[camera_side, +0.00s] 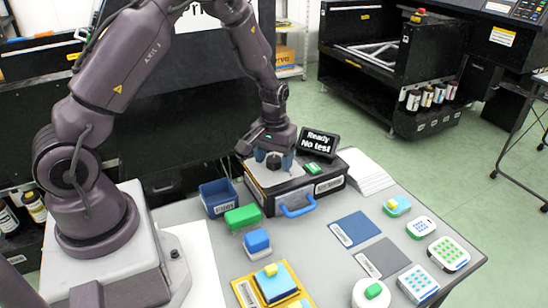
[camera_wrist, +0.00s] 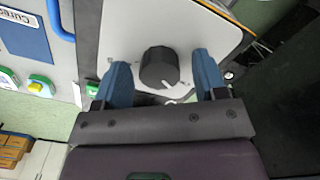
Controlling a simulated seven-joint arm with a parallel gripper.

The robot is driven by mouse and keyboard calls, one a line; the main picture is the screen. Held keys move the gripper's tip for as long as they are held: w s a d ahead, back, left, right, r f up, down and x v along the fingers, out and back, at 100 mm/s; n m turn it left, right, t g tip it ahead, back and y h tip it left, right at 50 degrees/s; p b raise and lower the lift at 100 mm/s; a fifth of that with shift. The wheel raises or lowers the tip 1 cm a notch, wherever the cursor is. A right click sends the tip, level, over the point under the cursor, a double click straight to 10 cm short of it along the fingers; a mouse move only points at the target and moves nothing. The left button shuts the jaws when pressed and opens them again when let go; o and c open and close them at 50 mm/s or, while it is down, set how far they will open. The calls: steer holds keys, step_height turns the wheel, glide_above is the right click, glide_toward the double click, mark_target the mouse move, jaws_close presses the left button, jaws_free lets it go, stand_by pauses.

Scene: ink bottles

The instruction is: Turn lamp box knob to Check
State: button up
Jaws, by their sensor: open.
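The lamp box (camera_side: 297,187) is a dark box with a light top plate, a blue handle and a small display reading "Ready / No test" (camera_side: 319,142). Its black round knob (camera_wrist: 160,68) with a white pointer mark sits on the light plate (camera_wrist: 190,28) in the wrist view. In the side view the knob (camera_side: 273,161) shows between the blue fingers. My gripper (camera_wrist: 160,80) is open, one blue finger on each side of the knob, with gaps to both. The knob's position labels are not readable.
A blue bin (camera_side: 218,197) and a green-topped block (camera_side: 242,217) stand left of the box. A paper stack (camera_side: 366,172) lies to its right. Blue and grey mats (camera_side: 355,229), a yellow tray (camera_side: 243,291) and several small pieces occupy the front of the table.

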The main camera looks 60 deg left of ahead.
mark_target(274, 159)
step_height(274, 159, up, 13)
stand_by(0.5)
